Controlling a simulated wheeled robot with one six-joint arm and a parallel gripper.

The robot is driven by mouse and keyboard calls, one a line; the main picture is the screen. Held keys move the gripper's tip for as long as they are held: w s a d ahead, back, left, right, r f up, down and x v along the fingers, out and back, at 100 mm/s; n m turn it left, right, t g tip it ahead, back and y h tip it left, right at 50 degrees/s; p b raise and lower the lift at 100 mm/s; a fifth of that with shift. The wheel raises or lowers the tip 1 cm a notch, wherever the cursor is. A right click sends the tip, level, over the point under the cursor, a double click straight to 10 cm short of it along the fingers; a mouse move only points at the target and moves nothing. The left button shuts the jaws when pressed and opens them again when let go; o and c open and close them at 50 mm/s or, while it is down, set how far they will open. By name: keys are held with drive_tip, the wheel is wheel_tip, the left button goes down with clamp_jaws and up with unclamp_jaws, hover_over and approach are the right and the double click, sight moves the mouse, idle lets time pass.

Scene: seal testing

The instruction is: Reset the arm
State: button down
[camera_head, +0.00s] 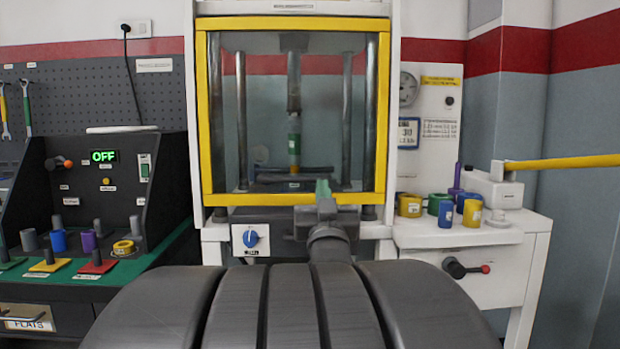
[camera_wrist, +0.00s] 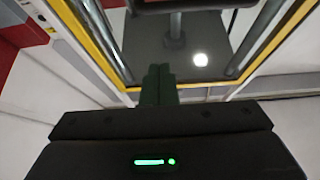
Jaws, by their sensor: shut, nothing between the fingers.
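My gripper (camera_head: 323,187) is in the middle of the head view, in front of the lower yellow frame of the test chamber. Its green fingers are together with nothing between them. They also show closed in the wrist view (camera_wrist: 158,80), pointing at the yellow-framed chamber. My dark arm stretches forward from the bottom of the head view. The test chamber (camera_head: 202,120) has a yellow frame and clear front. Inside it a green cylindrical piece (camera_head: 294,135) stands upright under the dark rod.
On the left is a control panel reading OFF (camera_head: 103,156), with coloured pieces on the green bench (camera_head: 95,280). A blue knob (camera_head: 250,238) is below the chamber. On the right, coloured rings and cylinders (camera_head: 440,203) stand near a press with a yellow lever (camera_head: 565,162).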

sight(320, 177)
drive_tip(key=shift+s+f, duration=0.2)
drive_tip(key=shift+s, duration=0.15)
drive_tip(key=w, duration=0.3)
drive_tip(key=w+r+b, duration=0.1)
drive_tip(key=w, duration=0.2)
drive_tip(key=w+b, duration=0.1)
drive_tip(key=w, duration=0.2)
drive_tip(key=shift+w+r, duration=0.2)
drive_tip(key=shift+r, duration=0.15)
drive_tip(key=shift+w+f+b, duration=0.1)
drive_tip(key=shift+f+b, duration=0.2)
drive_tip(key=shift+f, duration=0.1)
